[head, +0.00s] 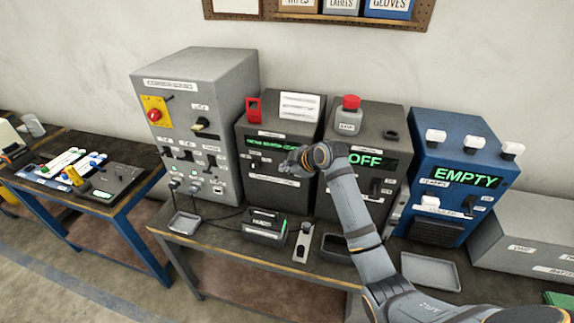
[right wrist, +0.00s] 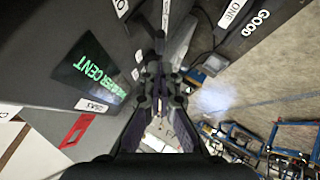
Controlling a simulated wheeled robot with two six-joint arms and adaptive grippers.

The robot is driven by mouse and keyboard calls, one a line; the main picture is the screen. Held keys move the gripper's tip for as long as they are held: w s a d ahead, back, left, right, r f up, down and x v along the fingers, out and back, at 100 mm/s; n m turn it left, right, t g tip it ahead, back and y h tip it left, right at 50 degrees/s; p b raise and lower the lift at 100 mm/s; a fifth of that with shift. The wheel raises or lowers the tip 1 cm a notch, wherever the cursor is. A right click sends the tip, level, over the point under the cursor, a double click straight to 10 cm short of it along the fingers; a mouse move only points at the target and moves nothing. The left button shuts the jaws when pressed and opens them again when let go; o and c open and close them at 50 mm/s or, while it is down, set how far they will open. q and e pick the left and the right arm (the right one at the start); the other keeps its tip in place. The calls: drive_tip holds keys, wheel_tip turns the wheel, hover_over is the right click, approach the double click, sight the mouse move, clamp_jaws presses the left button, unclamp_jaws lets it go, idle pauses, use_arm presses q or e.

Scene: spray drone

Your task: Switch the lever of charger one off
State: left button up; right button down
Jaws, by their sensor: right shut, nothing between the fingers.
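In the head view, a dark grey box (head: 255,188) with a green-lettered display (head: 268,144) stands in the middle of the bench. A small lever (head: 255,161) shows on its front, left of my gripper; I cannot tell its setting. My right gripper (head: 287,165) is in front of this box's face, shut and empty. In the right wrist view, the gripper (right wrist: 160,45) is close to the box face, between a display ending in "PER CENT" (right wrist: 87,70) and a label reading "ONE" (right wrist: 231,12). My left gripper is not in view.
A second dark box with an "OFF" display (head: 367,160) and red button (head: 350,103) stands right. A grey cabinet (head: 205,80) stands left, a blue "EMPTY" machine (head: 440,212) far right. A small black device (head: 262,228) and trays (head: 430,270) occupy the bench front.

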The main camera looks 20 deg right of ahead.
drive_tip(key=shift+w+d+f, duration=0.25)
drive_tip(key=shift+d+f, duration=0.1)
drive_tip(key=shift+f, duration=0.35)
drive_tip(key=shift+f, duration=0.1)
drive_tip(key=shift+s+f+t+b, duration=0.1)
drive_tip(key=shift+s+t+b, duration=0.05)
drive_tip(key=shift+t+b, duration=0.2)
drive_tip(key=shift+a, duration=0.1)
drive_tip(key=shift+f+b, duration=0.2)
drive_tip(key=shift+b, duration=0.2)
